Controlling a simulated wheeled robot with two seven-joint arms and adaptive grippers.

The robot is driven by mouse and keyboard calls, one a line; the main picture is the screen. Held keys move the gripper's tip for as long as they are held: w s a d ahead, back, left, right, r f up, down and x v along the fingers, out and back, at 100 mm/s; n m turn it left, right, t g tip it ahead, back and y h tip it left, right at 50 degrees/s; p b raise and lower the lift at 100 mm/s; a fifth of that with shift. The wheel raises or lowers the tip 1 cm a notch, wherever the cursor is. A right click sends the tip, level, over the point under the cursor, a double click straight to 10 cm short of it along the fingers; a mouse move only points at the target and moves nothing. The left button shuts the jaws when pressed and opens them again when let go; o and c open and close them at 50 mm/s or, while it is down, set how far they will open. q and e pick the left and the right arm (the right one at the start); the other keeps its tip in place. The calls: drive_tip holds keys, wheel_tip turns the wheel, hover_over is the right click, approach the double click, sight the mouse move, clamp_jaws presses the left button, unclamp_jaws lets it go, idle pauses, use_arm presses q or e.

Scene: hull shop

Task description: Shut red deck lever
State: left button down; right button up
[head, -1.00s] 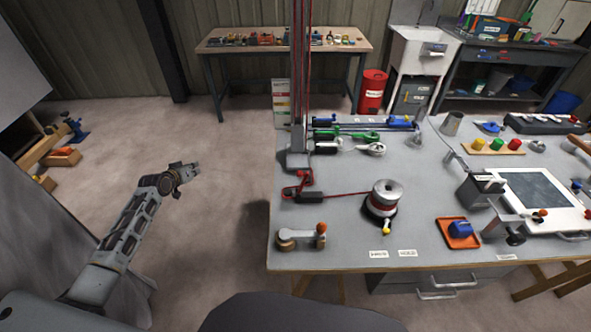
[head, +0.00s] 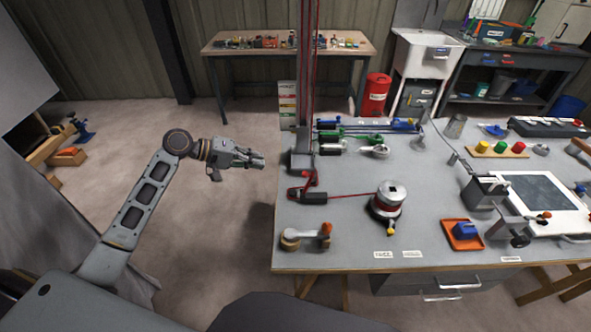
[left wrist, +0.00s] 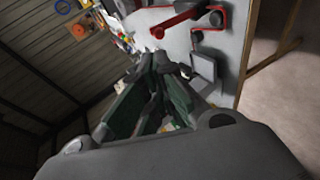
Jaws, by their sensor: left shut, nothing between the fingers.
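A red lever (head: 307,185) stands at the left side of the grey workbench (head: 345,235), on a small dark fitting with a red rope running from it. A red bar with a dark round end, probably this lever, shows beyond my fingers in the left wrist view (left wrist: 182,18). My left gripper (head: 261,160) is shut and empty, in the air just left of the bench edge, apart from the lever. Its fingers (left wrist: 160,58) are together in the left wrist view. My right gripper is not in view.
A winch drum (head: 387,200) holds the red rope on the bench. Blue, green (head: 348,136) and white-handled fittings lie behind the lever, beside a grey post (head: 301,150) with upright red ropes. A wooden-knobbed crank (head: 305,238) sits in front.

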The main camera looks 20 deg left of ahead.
use_arm(q)
drive_tip(key=shift+s+f, duration=0.1)
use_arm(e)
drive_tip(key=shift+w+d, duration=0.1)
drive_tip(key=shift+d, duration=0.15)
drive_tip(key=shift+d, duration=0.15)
use_arm(q)
drive_tip(key=p+x, duration=0.2)
drive_tip(key=x, duration=1.2)
drive_tip(key=shift+f, duration=0.15)
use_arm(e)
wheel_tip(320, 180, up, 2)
use_arm(q)
drive_tip(key=shift+a, duration=0.1)
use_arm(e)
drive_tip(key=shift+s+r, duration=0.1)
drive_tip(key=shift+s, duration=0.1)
